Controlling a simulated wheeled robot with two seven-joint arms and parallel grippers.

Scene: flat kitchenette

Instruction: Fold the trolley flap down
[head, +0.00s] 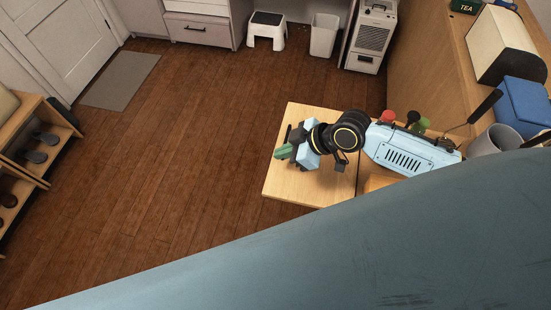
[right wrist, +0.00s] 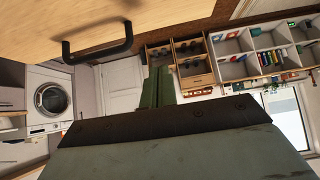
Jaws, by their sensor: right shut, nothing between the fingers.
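The trolley flap (head: 310,190) is a pale wooden panel at the centre right of the head view. It looks raised and about level, with a seam along its right side where it meets the trolley (head: 376,183). My right gripper (head: 283,152) is over the flap near its left edge, with green fingers shut and empty. I cannot tell whether it touches the flap. In the right wrist view the shut fingers (right wrist: 157,88) point away below a wooden panel (right wrist: 190,14) with a black bar handle (right wrist: 98,46). My left gripper is out of view.
A wooden counter (head: 425,70) with a blue box (head: 523,101) and a grey pot (head: 492,141) stands at the right. Shelves (head: 30,150) stand at the far left. Brown floor left of the flap is clear. My own blue arm link hides the lower right.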

